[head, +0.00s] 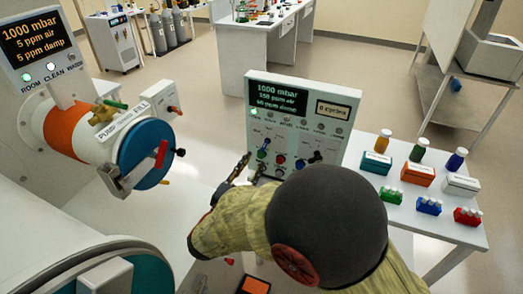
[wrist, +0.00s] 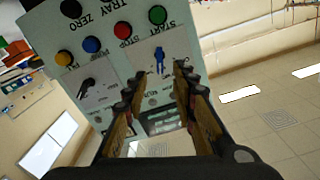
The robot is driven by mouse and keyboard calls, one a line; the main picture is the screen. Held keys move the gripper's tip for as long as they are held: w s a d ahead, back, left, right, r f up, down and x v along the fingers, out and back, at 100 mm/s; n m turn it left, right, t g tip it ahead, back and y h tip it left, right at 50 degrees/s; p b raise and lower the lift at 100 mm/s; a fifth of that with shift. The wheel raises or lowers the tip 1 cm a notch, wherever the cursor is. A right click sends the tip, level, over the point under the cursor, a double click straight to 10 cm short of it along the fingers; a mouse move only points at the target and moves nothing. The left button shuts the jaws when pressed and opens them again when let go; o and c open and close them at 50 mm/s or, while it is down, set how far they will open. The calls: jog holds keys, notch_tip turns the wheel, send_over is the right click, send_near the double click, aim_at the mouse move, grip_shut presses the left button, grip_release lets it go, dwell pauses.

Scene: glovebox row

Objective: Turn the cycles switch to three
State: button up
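The control panel (head: 300,125) stands on the table, its small display reading what looks like "6 cycles" (head: 332,110). It fills much of the wrist view (wrist: 120,50), upside down. It has a blue pointer switch (wrist: 158,60) and a black pointer switch (wrist: 87,85). The small labels by them are too blurred to tell which is the cycles switch. My gripper (wrist: 156,82) is open, its fingers pointing at the panel, with the blue switch between and beyond the fingertips. I see no contact. In the head view my gripper (head: 256,160) is at the panel's lower left.
Green, red, blue and yellow buttons (wrist: 92,45) sit on the panel near the switches. Right of it, bottles (head: 419,149) and coloured boxes (head: 376,163) stand on the table. A glovebox port with a blue door (head: 145,150) is at left.

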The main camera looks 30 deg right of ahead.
aim_at(264, 147)
jog(key=b+x, duration=0.2)
jog(key=x, duration=0.5)
jog(key=shift+w+d, duration=0.15)
jog(key=shift+d, duration=0.15)
jog(key=c, duration=0.3)
jog(key=c, duration=0.4)
grip_shut()
